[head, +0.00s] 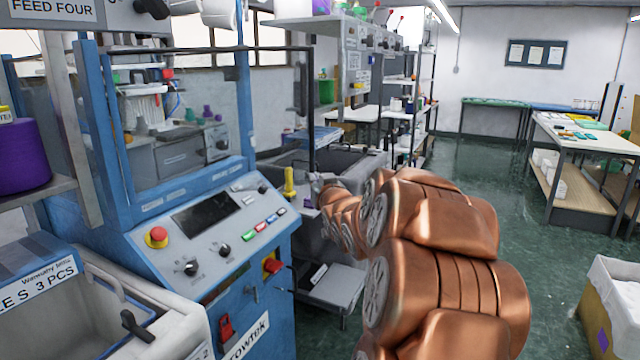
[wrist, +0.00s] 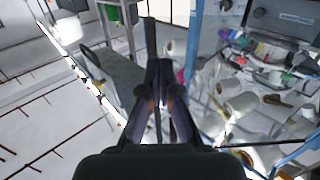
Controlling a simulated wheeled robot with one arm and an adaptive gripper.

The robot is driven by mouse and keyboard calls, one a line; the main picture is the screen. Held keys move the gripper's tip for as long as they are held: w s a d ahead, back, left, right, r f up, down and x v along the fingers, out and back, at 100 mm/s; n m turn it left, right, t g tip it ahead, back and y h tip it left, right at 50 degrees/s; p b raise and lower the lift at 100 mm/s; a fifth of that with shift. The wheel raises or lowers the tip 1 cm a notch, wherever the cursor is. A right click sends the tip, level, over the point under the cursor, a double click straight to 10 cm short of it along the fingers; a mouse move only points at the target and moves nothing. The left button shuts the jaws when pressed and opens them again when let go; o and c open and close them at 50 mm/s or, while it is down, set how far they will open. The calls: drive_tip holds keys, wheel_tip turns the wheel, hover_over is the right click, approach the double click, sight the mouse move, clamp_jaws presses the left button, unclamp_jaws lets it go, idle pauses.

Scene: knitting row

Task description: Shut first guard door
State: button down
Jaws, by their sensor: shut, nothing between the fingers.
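The first knitting machine stands at the left of the head view, with a blue frame (head: 243,95) and a sloped control panel. Its guard door (head: 309,130) shows as a clear pane in a thin dark frame, standing out to the right of the blue post, so it looks open. A dark handle (head: 299,92) is on its outer edge. My gripper (wrist: 159,72) is shut and empty in the wrist view, pointing toward a dark upright bar (wrist: 151,38) that may be the door's edge. I cannot tell whether they touch. In the head view my arm mostly hides the gripper.
A red stop button (head: 157,236) and knobs sit on the panel. A yellow bottle-like object (head: 289,183) stands just left of my arm. A white-lined bin (head: 612,300) is at the lower right. The green floor (head: 490,185) beyond my arm is clear.

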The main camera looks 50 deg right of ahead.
sight(308, 172)
drive_tip(key=shift+p+x, duration=0.55)
drive_tip(key=shift+x, duration=1.75)
drive_tip(key=shift+w, duration=0.15)
